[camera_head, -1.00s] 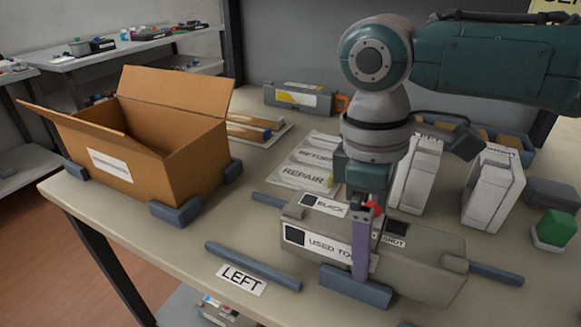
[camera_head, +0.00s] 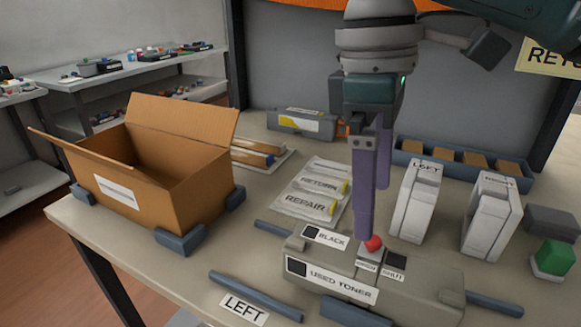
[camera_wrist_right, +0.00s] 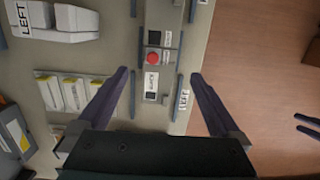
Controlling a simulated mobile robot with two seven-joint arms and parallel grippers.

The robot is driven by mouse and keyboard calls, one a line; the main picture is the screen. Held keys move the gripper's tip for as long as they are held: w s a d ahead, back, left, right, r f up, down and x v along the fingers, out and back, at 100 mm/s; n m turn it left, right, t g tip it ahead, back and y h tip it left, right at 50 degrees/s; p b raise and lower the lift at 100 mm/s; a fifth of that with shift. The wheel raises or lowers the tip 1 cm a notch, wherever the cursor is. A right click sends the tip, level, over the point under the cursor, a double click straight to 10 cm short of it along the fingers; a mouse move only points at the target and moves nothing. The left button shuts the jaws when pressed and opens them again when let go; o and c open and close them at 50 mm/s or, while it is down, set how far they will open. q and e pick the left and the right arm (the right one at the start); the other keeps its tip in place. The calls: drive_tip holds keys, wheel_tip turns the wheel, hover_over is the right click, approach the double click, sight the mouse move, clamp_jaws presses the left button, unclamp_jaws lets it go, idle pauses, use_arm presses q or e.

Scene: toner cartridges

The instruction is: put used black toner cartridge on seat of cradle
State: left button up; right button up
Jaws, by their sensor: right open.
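The used black toner cartridge (camera_head: 420,284) is a long grey block labelled "BLACK" and "USED TONER", with a red knob on top. It lies at the front of the table among blue-grey bars and blocks that look like the cradle (camera_head: 255,296). Whether it is fully on the seat is hidden. It also shows in the right wrist view (camera_wrist_right: 176,12), between the fingers and beyond their tips. My right gripper (camera_head: 374,212) is open, pointing down, with its purple fingers above the cartridge near the red knob. My left gripper is not in view.
An open cardboard box (camera_head: 185,205) stands at left in blue corner blocks. White stands (camera_head: 415,205) marked "LEFT" and "RIGHT", and a green block (camera_head: 553,256), are at right. "RETURN" and "REPAIR" packets (camera_head: 305,203) lie mid-table. A grey yellow-labelled unit (camera_head: 300,123) is behind.

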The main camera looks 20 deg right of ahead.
drive_tip(key=s+a+f+t+y, duration=0.2)
drive_tip(key=s+a+f+y, duration=0.2)
drive_tip(key=s+a+f, duration=0.55)
drive_tip(key=s+d+m+t+h, duration=0.2)
drive_tip(key=s+d+m, duration=0.4)
drive_tip(key=s+d, duration=0.1)
drive_tip(key=shift+s+d+r+t+h, duration=0.2)
drive_tip(key=shift+s+t+h, duration=0.1)
drive_tip(key=shift+h, duration=0.1)
